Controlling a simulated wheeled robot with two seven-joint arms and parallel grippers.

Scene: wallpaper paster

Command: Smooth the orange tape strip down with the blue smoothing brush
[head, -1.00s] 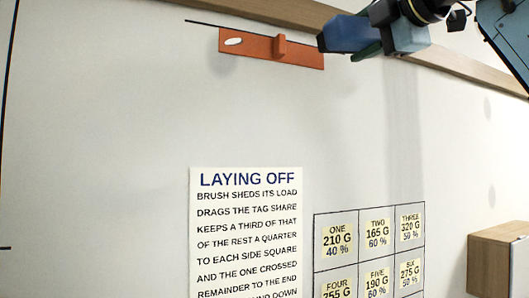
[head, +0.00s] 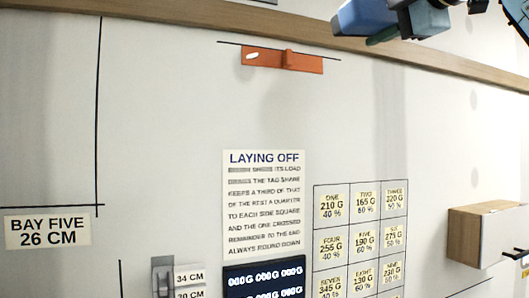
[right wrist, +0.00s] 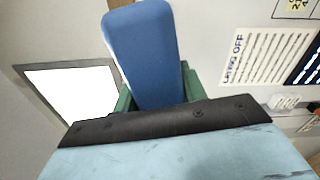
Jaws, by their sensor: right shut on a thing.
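The orange tape strip (head: 305,63) is on the pale wall below the wooden rail, under a thin dark line. It has a white oval mark near its left end and a raised orange tab near its middle. My right gripper (head: 383,30) is at the top right, shut on the blue smoothing brush (head: 362,17). The brush is apart from the strip in the picture, up and to its right. In the right wrist view the brush (right wrist: 145,50) sticks out between the green fingers. My left gripper is not in view.
A wooden rail (head: 200,22) runs across the wall above the strip. Below are a "LAYING OFF" sheet (head: 264,205), a dark display (head: 262,280) and a number grid (head: 360,235). A wooden box (head: 475,235) juts out at right. A "BAY FIVE 26 CM" label (head: 48,232) is at left.

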